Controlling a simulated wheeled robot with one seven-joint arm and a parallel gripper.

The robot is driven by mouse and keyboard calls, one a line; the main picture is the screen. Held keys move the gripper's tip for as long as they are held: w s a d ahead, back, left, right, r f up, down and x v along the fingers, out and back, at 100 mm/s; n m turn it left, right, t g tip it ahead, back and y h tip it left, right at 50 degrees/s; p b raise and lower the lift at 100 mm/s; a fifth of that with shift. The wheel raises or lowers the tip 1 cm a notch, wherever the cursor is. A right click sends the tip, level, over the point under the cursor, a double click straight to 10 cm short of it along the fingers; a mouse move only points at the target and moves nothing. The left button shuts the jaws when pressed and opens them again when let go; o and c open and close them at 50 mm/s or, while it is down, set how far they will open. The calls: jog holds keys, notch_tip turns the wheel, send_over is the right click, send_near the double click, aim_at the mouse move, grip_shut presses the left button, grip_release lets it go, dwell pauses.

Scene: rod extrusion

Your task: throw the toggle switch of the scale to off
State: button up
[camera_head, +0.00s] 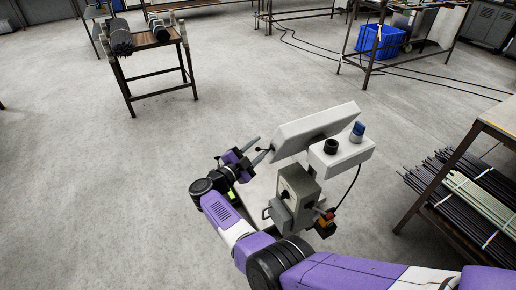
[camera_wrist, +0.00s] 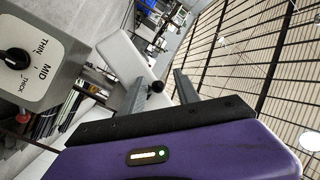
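The scale's light grey panel (camera_head: 318,125) stands tilted in the middle of the head view. A small black ball-ended toggle lever (camera_wrist: 157,87) juts from the edge of this panel (camera_wrist: 122,55) in the wrist view. My gripper (camera_head: 260,148) is at the panel's left side, with its two fingers pointing at it. In the wrist view my gripper (camera_wrist: 158,80) is open, and the black ball shows in the gap between the fingers. I see no contact, and cannot tell how deep the ball lies between them.
A grey box (camera_head: 298,192) with a dial stands below the panel; its dial (camera_wrist: 17,58) is marked THIN, MID, THICK. A white box (camera_head: 340,158) with a blue knob is right of it. A rack of rods (camera_head: 470,190) stands at right.

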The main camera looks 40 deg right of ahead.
jog(key=shift+f, duration=0.1)
jog(key=shift+a, duration=0.3)
jog(key=s+a, duration=0.1)
jog(key=a, duration=0.6)
jog(key=shift+a, duration=0.1)
dwell(0.6)
